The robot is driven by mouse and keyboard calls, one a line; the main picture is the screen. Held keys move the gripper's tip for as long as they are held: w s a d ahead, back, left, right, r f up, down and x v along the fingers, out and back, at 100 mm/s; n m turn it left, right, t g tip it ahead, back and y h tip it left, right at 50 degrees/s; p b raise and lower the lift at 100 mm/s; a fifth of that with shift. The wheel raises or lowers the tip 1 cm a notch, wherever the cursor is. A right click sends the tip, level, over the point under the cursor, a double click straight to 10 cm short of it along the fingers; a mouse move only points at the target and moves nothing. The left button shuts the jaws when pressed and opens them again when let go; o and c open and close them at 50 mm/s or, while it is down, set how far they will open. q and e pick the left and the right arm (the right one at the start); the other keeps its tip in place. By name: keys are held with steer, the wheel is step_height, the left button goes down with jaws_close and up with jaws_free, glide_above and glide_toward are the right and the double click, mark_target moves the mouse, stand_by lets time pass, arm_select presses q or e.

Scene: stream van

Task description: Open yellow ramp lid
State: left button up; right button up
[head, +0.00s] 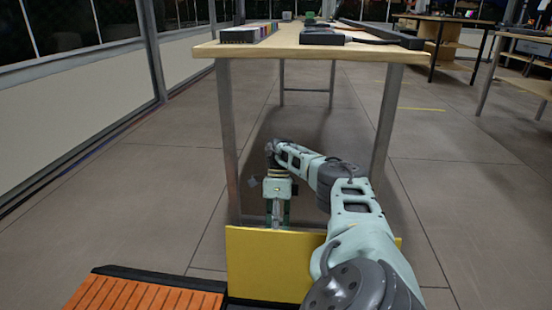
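The yellow ramp lid (268,265) is a flat yellow panel at the bottom centre of the head view, standing up with its broad face towards me. My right arm reaches across its right part and hides some of it. My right gripper (278,215) points down at the panel's top edge, left of its middle. The fingertips are partly hidden at that edge, so I cannot tell whether they touch or hold it. My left gripper is not in view.
An orange slatted ramp surface (145,295) with a black border lies left of the lid. A wooden table (310,50) with metal legs stands just behind, with devices on top. A windowed wall runs along the left. Floor is clear at right.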

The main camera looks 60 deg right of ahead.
steer(key=s+v, duration=0.1)
steer(key=v, duration=0.5)
steer(key=shift+w+r, duration=0.3)
steer(key=shift+w, duration=0.1)
